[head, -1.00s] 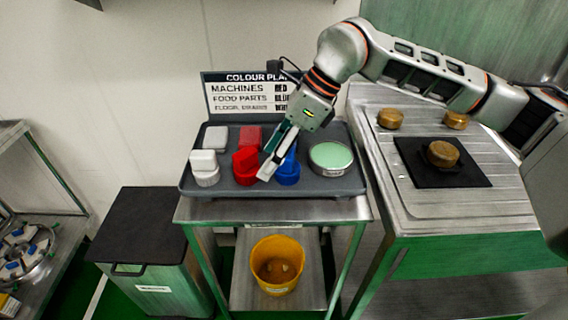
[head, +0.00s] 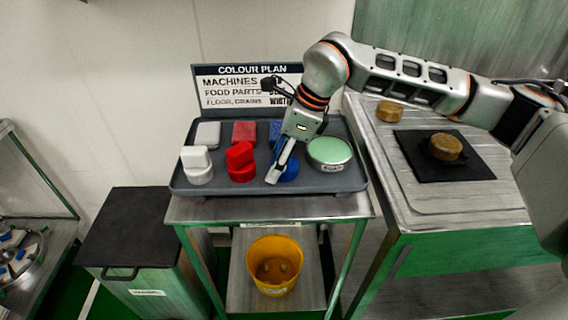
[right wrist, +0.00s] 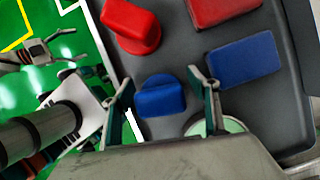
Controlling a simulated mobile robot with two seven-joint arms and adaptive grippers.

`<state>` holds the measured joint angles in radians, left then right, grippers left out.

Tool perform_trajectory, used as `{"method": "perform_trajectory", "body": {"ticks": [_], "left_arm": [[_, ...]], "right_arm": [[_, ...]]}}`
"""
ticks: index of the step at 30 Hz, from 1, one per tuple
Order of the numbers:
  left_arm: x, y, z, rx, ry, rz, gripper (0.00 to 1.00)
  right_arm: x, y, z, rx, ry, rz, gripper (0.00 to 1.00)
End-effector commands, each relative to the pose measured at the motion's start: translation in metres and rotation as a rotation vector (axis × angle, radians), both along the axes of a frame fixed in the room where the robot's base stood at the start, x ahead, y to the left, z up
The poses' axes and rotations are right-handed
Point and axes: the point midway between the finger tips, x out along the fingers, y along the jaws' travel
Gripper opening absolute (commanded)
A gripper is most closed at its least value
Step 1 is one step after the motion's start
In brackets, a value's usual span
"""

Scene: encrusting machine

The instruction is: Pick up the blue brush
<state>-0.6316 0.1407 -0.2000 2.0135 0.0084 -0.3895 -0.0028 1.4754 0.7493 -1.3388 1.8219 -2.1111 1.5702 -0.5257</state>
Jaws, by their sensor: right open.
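The blue brush (head: 290,169) stands on the grey tray (head: 230,186), partly hidden behind my right gripper in the head view. In the right wrist view the blue brush (right wrist: 160,98) shows a round base with a block-shaped grip on top. My right gripper (head: 277,174) is open over it. In the right wrist view its fingers (right wrist: 163,82) lie on either side of the brush, with a gap on both sides. Nothing is held.
Red brush (head: 241,162) and white brush (head: 197,165) stand to the left. Red (head: 244,132), white (head: 208,135) and blue (right wrist: 243,60) pads lie behind. A yellow bucket (head: 274,265) sits below.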

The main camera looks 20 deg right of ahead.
Motion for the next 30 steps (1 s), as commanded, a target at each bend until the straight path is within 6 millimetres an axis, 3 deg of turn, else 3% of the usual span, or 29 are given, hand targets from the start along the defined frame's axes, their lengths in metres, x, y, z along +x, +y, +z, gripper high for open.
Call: {"method": "perform_trajectory", "body": {"ticks": [8,14,25,30], "left_arm": [[0.0,0.001,0.0,0.002,-0.001,0.0,0.69],[0.001,0.001,0.001,0.002,-0.002,0.0,0.69],[0.002,0.001,0.001,0.001,-0.004,0.001,0.69],[0.003,0.0,0.004,0.0,-0.007,0.001,0.69]], "right_arm": [[0.001,0.003,-0.007,0.001,-0.001,0.001,0.6],[0.001,0.003,-0.007,0.001,-0.001,0.001,0.14],[0.002,0.003,-0.004,0.001,-0.002,0.001,0.14],[0.002,0.003,0.009,0.001,-0.004,0.001,0.14]]}}
